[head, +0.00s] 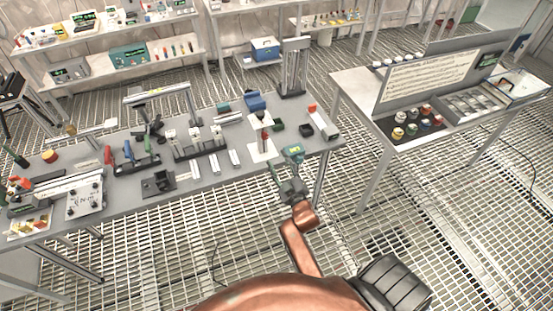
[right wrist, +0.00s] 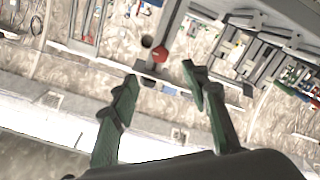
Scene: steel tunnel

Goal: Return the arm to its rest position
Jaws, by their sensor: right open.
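My right arm, copper coloured, rises from the bottom of the head view. Its right gripper (head: 284,171) is at the front edge of the grey workbench (head: 215,178), near the bench's right end. In the right wrist view the two green fingers of the right gripper (right wrist: 160,75) stand wide apart with nothing between them. My left gripper is in neither view.
The workbench carries tools, a white plate (head: 85,200), a dark blue block (head: 255,102) and small dark trays. A second table with a sign board (head: 440,75) stands to the right. Shelves line the back. Open grating floor (head: 420,220) lies in front and between the tables.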

